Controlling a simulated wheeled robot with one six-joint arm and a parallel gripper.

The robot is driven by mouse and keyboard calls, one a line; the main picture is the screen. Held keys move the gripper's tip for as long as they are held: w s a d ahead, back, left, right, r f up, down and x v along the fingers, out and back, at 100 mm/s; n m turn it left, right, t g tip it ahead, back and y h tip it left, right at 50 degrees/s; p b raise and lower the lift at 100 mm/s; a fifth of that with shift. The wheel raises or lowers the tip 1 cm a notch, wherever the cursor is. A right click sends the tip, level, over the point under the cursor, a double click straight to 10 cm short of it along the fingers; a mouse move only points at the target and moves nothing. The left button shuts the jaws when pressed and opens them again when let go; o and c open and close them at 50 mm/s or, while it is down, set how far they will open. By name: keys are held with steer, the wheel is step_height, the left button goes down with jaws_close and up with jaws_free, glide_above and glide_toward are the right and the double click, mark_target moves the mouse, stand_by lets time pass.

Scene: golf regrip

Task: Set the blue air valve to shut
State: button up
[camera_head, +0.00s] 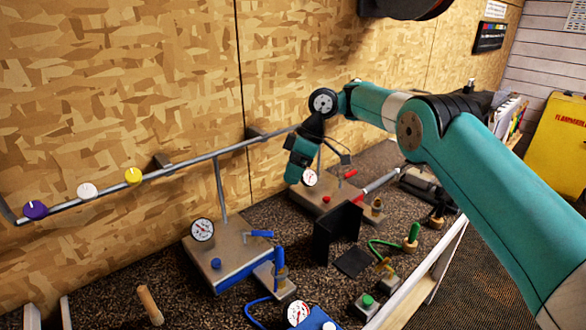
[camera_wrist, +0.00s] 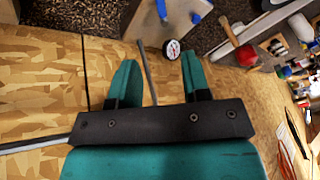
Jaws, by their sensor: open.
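On the left station (camera_head: 238,256), a small blue lever (camera_head: 261,234) sticks out roughly level beside a dial gauge (camera_head: 202,229); it looks like the blue air valve. A round blue knob (camera_head: 215,263) is on the same block. My gripper (camera_head: 298,170) hangs at the wall pipe, behind and to the right of the blue lever, apart from it. In the wrist view its two fingers (camera_wrist: 157,80) are spread with nothing gripped; a thin post and a gauge (camera_wrist: 172,49) show beyond them. A blue part (camera_wrist: 161,9) shows at the top edge; I cannot tell which.
An upright blue piece (camera_head: 279,259) stands on a small block next to the lever. A second station with a red lever (camera_head: 351,173) is under my gripper. A dark upright panel (camera_head: 325,235) stands between. The wall pipe (camera_head: 190,160) carries purple, white and yellow knobs.

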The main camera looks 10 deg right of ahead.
steer(key=shift+c, duration=0.3)
steer(key=shift+a, duration=0.15)
steer(key=c, duration=0.4)
steer(key=a+m, duration=0.2)
steer(key=a, duration=0.1)
steer(key=a+f+m, duration=0.1)
steer(key=shift+s+a+b, duration=0.15)
steer(key=shift+s+b, duration=0.1)
steer(key=shift+b, duration=0.05)
jaws_close()
steer(key=s+a+f+m+t+h+b, duration=0.2)
steer(key=s+a+f+m+t+h, duration=0.25)
steer(key=m, duration=0.65)
steer(key=f+m+p, duration=0.1)
steer(key=f, duration=0.2)
steer(key=f+m+p, duration=0.1)
steer(key=f, duration=0.2)
steer(key=f+m+h+p, duration=0.1)
steer(key=f+p, duration=0.1)
steer(key=f, duration=0.1)
steer(key=shift+d+f+m, duration=0.3)
steer(key=shift+d, duration=0.05)
steer(key=shift+w, duration=0.1)
